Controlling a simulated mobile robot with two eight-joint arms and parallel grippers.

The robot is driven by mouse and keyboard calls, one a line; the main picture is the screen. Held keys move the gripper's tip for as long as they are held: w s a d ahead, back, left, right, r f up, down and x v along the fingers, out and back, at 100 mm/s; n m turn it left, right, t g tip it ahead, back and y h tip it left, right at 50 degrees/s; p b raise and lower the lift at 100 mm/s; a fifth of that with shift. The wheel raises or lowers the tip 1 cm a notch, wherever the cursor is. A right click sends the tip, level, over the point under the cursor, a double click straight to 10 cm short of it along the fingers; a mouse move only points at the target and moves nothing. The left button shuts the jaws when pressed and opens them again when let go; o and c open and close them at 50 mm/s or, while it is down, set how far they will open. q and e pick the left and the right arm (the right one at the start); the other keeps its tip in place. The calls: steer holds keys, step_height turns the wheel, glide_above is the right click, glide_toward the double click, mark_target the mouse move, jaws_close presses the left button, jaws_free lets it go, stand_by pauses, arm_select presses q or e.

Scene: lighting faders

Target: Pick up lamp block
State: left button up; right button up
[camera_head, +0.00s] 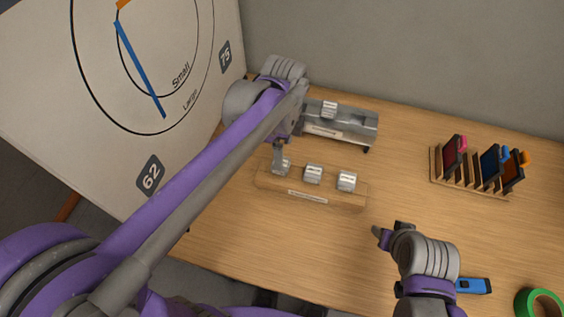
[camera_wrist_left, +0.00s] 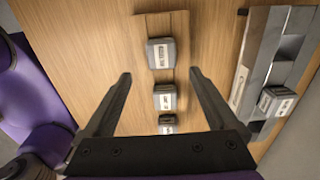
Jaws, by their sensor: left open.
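Three small grey labelled lamp blocks stand in a row on a wooden holder (camera_head: 268,182): the left (camera_head: 284,168), the middle (camera_head: 313,174) and the right (camera_head: 347,182). A fourth block (camera_head: 330,109) sits on a grey metal rack (camera_head: 362,128) behind. My left gripper (camera_head: 279,164) is open at the left block and partly hides it. In the left wrist view, the left block (camera_wrist_left: 161,53) lies just beyond the gap between my open fingers (camera_wrist_left: 160,73); contact cannot be told. My right gripper (camera_head: 380,234) is right of the holder, its jaw opening unclear.
A slotted wooden stand (camera_head: 470,187) with coloured cards is at the right. A blue tool (camera_head: 474,286) and a green tape roll (camera_head: 540,303) lie at the front right. A large board with a dial (camera_head: 90,90) stands at the left. The table's middle right is clear.

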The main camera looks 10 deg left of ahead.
arm_select(q)
steer(key=f, duration=0.5)
steer(key=a+f, duration=0.1)
steer(key=f, duration=0.1)
steer(key=shift+w+f, duration=0.15)
steer(key=shift+w, duration=0.05)
steer(key=c, duration=1.3)
step_height(320, 180, up, 10)
steer(key=shift+d, duration=0.1)
